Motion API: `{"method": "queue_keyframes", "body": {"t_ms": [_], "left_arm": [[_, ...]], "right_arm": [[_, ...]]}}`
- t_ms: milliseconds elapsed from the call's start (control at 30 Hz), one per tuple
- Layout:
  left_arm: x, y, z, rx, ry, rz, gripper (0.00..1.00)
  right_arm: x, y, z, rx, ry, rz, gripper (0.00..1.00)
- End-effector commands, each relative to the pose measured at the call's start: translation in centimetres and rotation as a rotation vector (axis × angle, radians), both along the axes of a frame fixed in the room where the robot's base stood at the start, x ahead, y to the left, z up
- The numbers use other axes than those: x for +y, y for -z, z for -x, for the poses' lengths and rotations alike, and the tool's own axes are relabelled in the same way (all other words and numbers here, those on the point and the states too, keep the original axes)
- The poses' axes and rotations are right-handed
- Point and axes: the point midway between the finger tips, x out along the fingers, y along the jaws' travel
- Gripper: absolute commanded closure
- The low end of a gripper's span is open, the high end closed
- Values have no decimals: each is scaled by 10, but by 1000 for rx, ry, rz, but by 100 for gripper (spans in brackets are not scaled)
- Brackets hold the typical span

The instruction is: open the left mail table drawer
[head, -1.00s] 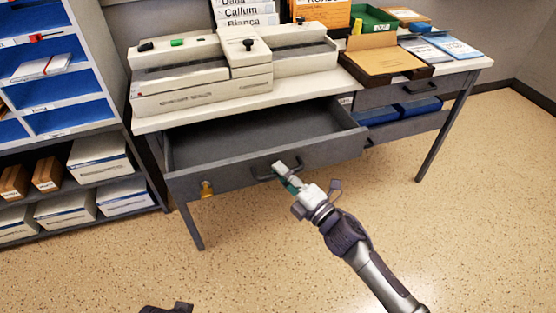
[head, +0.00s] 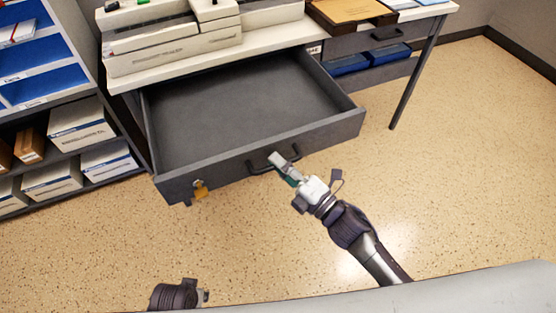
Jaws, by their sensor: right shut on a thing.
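The left mail table drawer (head: 210,169) is pulled far out of the mail table (head: 200,58), and its grey inside is empty. Its dark bar handle (head: 258,166) is on the front panel, right of the middle. My right gripper (head: 282,165) is shut on this handle, reaching it from the lower right. A brass key or lock piece (head: 200,188) hangs at the left of the drawer front. Part of my left arm (head: 178,295) shows at the bottom left, away from the table; its fingers cannot be made out.
A shelf unit (head: 90,92) with blue compartments and white boxes stands close at the left. A second drawer (head: 372,38) at the right is shut, above blue trays (head: 388,54). The speckled floor (head: 460,170) at right is clear.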

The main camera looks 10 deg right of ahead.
Motion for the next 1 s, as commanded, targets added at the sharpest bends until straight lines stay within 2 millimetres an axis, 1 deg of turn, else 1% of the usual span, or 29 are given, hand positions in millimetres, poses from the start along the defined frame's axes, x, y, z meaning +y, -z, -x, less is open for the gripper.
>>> {"method": "queue_keyframes", "body": {"t_ms": [133,167,300,567,667,767,1000], "left_arm": [[0,0,0,0,0,0,69],[0,0,0,0,0,0,69],[0,0,0,0,0,0,69],[0,0,0,1,0,0,69],[-1,0,1,1,-1,1,69],[-1,0,1,1,-1,1,69],[0,0,0,1,0,1,69]], "right_arm": [[0,1,0,2,0,1,100],[0,1,0,2,0,1,84],[0,1,0,2,0,1,61],[0,0,0,1,0,1,61],[-2,1,2,2,0,1,61],[-10,4,11,5,2,2,61],[-42,13,49,7,1,1,61]]}}
